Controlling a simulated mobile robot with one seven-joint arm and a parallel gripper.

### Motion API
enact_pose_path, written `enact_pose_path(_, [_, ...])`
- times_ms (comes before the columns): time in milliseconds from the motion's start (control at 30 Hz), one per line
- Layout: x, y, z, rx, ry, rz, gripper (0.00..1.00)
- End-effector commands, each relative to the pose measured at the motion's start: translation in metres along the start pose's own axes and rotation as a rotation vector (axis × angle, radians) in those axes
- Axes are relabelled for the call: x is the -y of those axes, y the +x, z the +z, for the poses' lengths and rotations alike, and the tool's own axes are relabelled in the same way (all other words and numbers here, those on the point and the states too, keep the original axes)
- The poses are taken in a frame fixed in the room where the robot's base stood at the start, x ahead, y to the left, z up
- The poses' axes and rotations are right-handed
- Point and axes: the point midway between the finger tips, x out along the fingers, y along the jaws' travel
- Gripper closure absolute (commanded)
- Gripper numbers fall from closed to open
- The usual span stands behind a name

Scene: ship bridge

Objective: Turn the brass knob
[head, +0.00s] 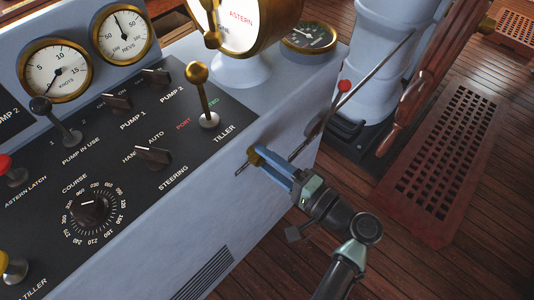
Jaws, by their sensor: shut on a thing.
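A brass knob (254,157) sits at the upper edge of the console's grey side face. My gripper (263,162) reaches it from the lower right, with blue fingers shut on it. The fingers cover part of the knob, so its turn angle cannot be told. Another brass ball tops the upright tiller lever (197,73) on the black panel, apart from my gripper.
The console panel holds dark switches (153,155), a course dial (90,209) and round gauges (57,69). A wooden wheel (420,75) and red grating (440,165) are at right.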

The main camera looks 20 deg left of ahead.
Motion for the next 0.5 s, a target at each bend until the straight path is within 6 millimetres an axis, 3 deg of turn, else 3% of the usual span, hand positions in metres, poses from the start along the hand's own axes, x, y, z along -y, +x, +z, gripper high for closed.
enact_pose_path(500, [-0.0009,-0.0003,0.0001,0.002,0.061,0.001,1.0])
